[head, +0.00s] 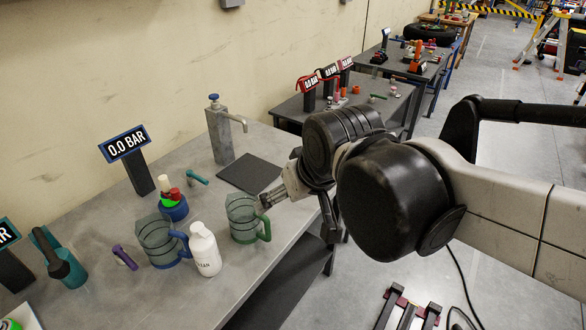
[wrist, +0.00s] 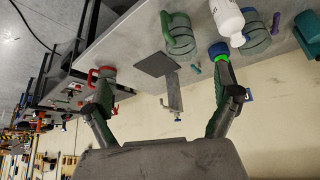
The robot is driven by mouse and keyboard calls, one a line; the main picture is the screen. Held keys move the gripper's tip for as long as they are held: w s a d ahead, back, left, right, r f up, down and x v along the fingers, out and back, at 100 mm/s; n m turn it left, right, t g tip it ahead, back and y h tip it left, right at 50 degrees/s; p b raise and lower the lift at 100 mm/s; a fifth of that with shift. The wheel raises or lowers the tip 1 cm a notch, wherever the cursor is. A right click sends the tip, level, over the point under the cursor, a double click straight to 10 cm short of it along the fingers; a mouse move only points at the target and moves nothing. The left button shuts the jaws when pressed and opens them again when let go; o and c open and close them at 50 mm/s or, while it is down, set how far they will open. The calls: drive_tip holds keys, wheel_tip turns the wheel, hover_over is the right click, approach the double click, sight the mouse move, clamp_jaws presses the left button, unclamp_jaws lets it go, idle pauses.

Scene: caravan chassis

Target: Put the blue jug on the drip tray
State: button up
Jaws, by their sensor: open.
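The blue jug (head: 158,243), clear grey with a blue base and handle, stands upright on the grey bench. It also shows in the wrist view (wrist: 256,38), partly behind the white bottle. The drip tray (head: 250,173), a flat dark square, lies empty below the spout of the tap (head: 221,135); the wrist view shows it too (wrist: 155,64). My gripper (head: 272,196) is open and empty, close to the upper right of the green-handled jug (head: 243,220) in the head view. The wrist view looks upside down between the spread fingers (wrist: 163,82); nothing is between them.
A white bottle (head: 205,252) stands right beside the blue jug's handle. A blue pot (head: 174,208) with coloured-capped items stands behind it. A purple object (head: 124,257), a teal tool (head: 60,260) and a 0.0 BAR display (head: 127,150) are to the left. Bench between jugs and tray is mostly clear.

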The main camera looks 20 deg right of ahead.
drive_tip(key=s+d+f+m, duration=0.1)
drive_tip(key=s+d, duration=0.3)
drive_tip(key=s, duration=0.1)
drive_tip(key=shift+s+d+h, duration=0.15)
drive_tip(key=shift+d+h, duration=0.15)
drive_tip(key=shift+h, duration=0.1)
drive_tip(key=shift+s+d+f+m+t, duration=0.1)
drive_tip(key=shift+s+d+m+t, duration=0.1)
drive_tip(key=shift+m+t, duration=0.1)
drive_tip(key=c, duration=1.5)
drive_tip(key=shift+w+a, duration=0.1)
